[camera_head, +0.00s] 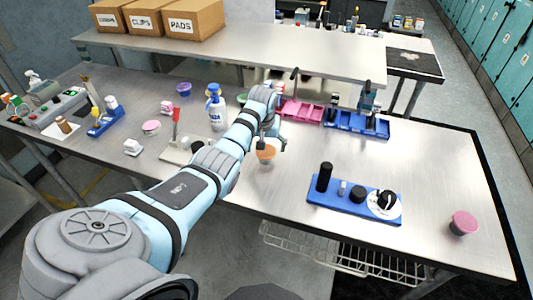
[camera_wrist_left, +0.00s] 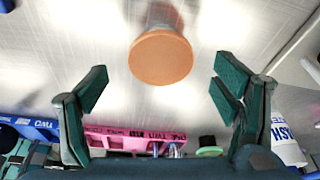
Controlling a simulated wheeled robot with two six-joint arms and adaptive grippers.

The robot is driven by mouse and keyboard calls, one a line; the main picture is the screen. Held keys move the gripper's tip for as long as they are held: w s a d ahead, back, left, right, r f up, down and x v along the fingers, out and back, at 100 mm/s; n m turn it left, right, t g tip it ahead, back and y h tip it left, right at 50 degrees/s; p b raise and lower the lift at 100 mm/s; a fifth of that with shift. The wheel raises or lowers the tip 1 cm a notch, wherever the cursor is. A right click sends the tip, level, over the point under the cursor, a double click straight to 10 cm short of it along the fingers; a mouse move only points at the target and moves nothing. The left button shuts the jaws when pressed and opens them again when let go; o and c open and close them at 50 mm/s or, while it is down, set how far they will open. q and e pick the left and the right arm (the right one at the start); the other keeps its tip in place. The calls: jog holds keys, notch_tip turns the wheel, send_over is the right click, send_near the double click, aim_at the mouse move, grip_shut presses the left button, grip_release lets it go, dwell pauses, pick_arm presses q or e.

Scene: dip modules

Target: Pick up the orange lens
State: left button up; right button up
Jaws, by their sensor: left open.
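The orange lens (camera_head: 266,153) is a round piece with a flat orange top. It stands on the metal table near the middle of the head view. My left gripper (camera_head: 272,137) is above and close to it, partly covering it in that view. In the left wrist view the orange lens (camera_wrist_left: 160,57) lies ahead of the fingers, roughly centred between them. My left gripper (camera_wrist_left: 162,82) is open and empty there, with bare space on both sides of the lens. My right gripper is in neither view.
A pink rack (camera_head: 301,112) and a blue rack (camera_head: 357,125) stand behind the gripper. A wash bottle (camera_head: 215,112) is behind my left arm. A blue tray (camera_head: 330,203) with black parts and a pink-topped round piece (camera_head: 464,223) are to the right.

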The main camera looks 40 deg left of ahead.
pick_arm(q)
jog(key=shift+w+a+f, duration=0.1)
jog(key=shift+f, duration=0.6)
jog(key=c, duration=1)
jog(key=shift+r, duration=0.1)
